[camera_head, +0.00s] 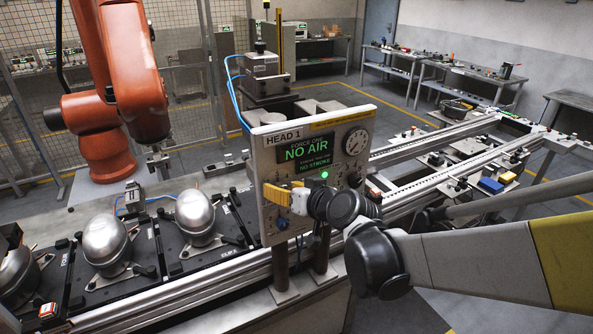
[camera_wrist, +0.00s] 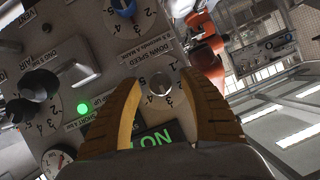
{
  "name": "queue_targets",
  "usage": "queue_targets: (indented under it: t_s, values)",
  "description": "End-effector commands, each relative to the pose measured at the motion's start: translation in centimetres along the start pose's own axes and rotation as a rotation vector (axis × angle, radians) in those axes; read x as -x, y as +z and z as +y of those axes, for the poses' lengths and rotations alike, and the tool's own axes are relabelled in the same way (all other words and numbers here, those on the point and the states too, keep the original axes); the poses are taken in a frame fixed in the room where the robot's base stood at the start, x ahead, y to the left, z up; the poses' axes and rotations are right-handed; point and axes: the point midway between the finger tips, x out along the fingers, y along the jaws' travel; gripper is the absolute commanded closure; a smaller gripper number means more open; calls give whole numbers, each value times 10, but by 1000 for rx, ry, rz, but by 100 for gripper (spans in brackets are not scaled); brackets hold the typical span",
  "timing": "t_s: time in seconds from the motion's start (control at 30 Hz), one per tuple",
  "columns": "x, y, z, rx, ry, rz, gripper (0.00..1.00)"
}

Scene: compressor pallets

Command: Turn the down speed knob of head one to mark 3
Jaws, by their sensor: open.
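The head one panel (camera_head: 272,139) faces me, with "NO AIR" on its display (camera_head: 308,151). In the wrist view, which is turned about, the round silver down speed knob (camera_wrist: 159,84) sits beside the "DOWN SPEED" label (camera_wrist: 128,62), with dial numbers around it. My gripper (camera_wrist: 160,79) is open, its two yellow-brown fingers either side of the knob with gaps showing. Whether they reach its depth I cannot tell. The knob's pointer setting is not readable. In the head view my gripper (camera_head: 274,193) is at the panel's lower left and hides the knob.
A blue knob (camera_wrist: 124,7) and black knobs (camera_wrist: 42,82) are close by on the panel. A green lamp (camera_head: 325,174) is lit; a gauge (camera_head: 356,141) is at upper right. Domed compressors (camera_head: 195,211) on pallets stand left; an orange robot arm (camera_head: 130,60) stands behind.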

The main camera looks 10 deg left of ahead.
Motion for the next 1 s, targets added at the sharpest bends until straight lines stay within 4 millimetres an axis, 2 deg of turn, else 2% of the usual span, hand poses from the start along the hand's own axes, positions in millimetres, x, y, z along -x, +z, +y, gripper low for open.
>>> queue_targets:
  t_s: [0.33,0.4,0.5,1.0]
  values:
    - [-4,0,0,-1,0,0,52]
    - [-4,0,0,-1,0,1,73]
    - [-4,0,0,-1,0,1,100]
    - [-4,0,0,-48,-20,0,100]
